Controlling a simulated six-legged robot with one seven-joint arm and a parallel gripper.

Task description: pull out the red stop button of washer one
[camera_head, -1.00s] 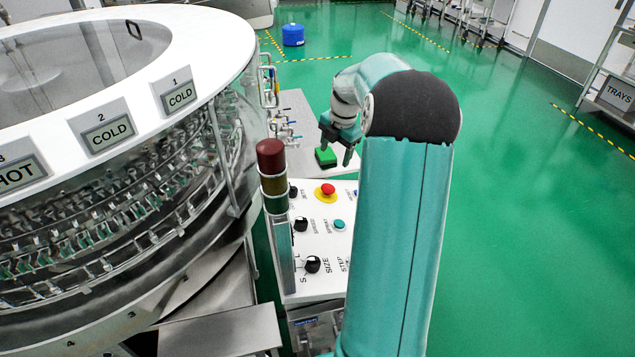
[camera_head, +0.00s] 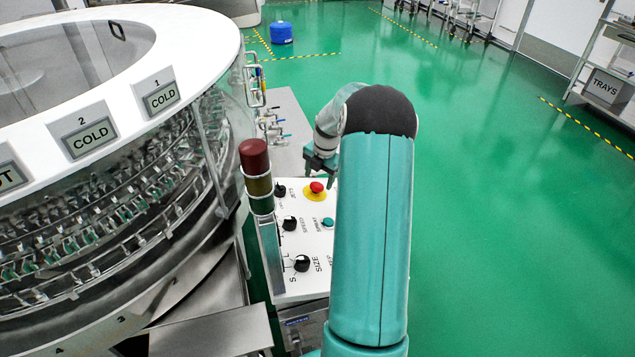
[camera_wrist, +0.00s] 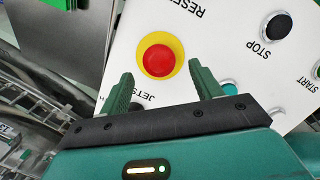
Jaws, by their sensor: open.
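The red stop button (camera_head: 317,187) sits on a yellow round base on the white control panel (camera_head: 304,265) beside the washer (camera_head: 190,60). In the wrist view the red button (camera_wrist: 159,61) lies just beyond my gripper (camera_wrist: 163,80), between the lines of its two green fingers. My gripper (camera_head: 318,180) is open and empty, close above the button in the head view. The fingers do not appear to touch the button, though the exact gap is hard to judge. My arm hides the right part of the panel in the head view.
A dark red and amber signal tower (camera_head: 257,175) stands at the panel's left edge. Black knobs (camera_head: 302,263) and a teal button (camera_head: 328,223) are near. A black STOP button (camera_wrist: 276,26) is right of the red one in the wrist view. Green floor is free at right.

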